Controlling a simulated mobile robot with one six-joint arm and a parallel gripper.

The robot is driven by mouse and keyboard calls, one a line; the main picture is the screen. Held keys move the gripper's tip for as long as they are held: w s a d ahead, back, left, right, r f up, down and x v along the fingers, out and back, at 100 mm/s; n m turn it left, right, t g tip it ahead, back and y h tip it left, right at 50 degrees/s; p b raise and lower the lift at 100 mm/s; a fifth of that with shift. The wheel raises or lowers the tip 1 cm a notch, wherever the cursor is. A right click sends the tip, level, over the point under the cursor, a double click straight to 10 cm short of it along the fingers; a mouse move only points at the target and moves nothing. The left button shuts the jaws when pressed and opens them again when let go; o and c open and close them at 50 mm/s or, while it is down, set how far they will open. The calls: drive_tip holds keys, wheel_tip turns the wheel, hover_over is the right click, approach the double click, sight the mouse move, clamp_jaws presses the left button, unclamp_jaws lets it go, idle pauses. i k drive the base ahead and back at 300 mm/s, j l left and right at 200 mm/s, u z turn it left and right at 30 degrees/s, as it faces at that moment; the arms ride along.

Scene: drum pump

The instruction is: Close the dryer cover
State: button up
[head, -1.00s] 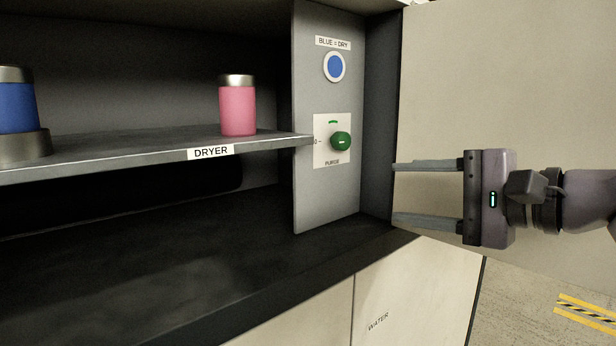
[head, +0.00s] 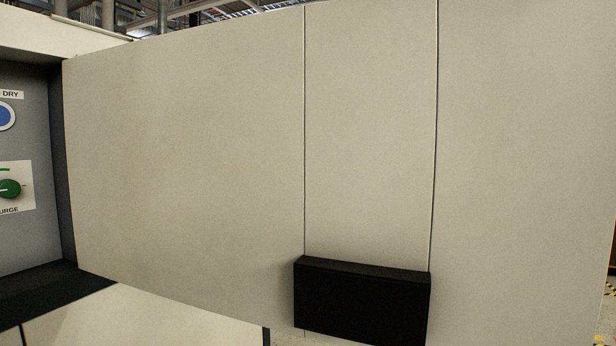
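The dryer cover (head: 190,150) is a large beige panel that fills most of the head view. It stands open, swung out from the right side of the dryer cabinet. Two thin vertical seams run down it. A black block-shaped handle (head: 361,303) sits low on the panel, right of centre. The dryer's grey control panel (head: 30,235) shows at the left edge, with part of the blue indicator (head: 5,115) and the green purge knob (head: 9,189). My gripper is out of view.
A dark ledge (head: 45,290) lies under the control panel, with pale cabinet fronts (head: 140,315) below it. Pipes and ceiling structure (head: 190,14) show above the cover. A strip of floor shows at the lower right.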

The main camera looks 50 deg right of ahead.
sight(336, 172)
drive_tip(key=k+l+u, duration=0.3)
drive_tip(key=l, duration=0.35)
drive_tip(key=k+l+u, duration=0.25)
drive_tip(key=l, duration=0.35)
drive_tip(key=k+l+u, duration=0.3)
drive_tip(key=l, duration=0.25)
drive_tip(key=k+l+u, duration=0.4)
drive_tip(key=l, duration=0.2)
drive_tip(key=k+l+u, duration=0.15)
drive_tip(key=l, duration=0.2)
drive_tip(key=k+l+u, duration=0.15)
drive_tip(key=l+z, duration=0.15)
drive_tip(key=l, duration=0.55)
